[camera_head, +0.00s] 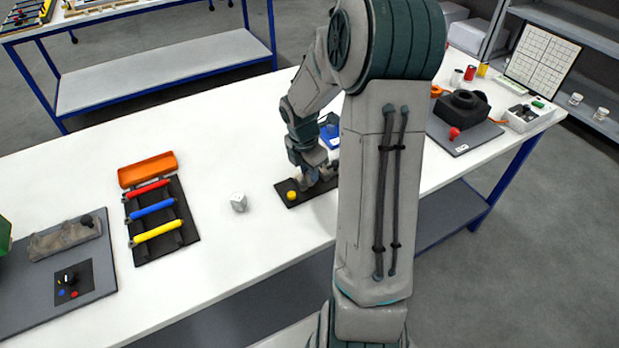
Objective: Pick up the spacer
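My gripper (320,181) points down over a small black mat (287,203) near the middle of the table. Its fingertips are small, and my own arm covers part of the area, so I cannot tell whether it is open or shut or holds something. A yellow round piece (291,195) is on the mat's left end, just left of my gripper. A small white faceted piece (239,202) stands alone on the bare table further left. I cannot tell for certain which thing is the spacer; the mat's right part is hidden behind my arm.
A black rack (190,236) holds red, blue and yellow rods, with an orange tray (147,170) behind it. A grey board (95,292) lies far left. A blue bin (330,143) stands behind my gripper. A dark board (437,132) with a black block is at right.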

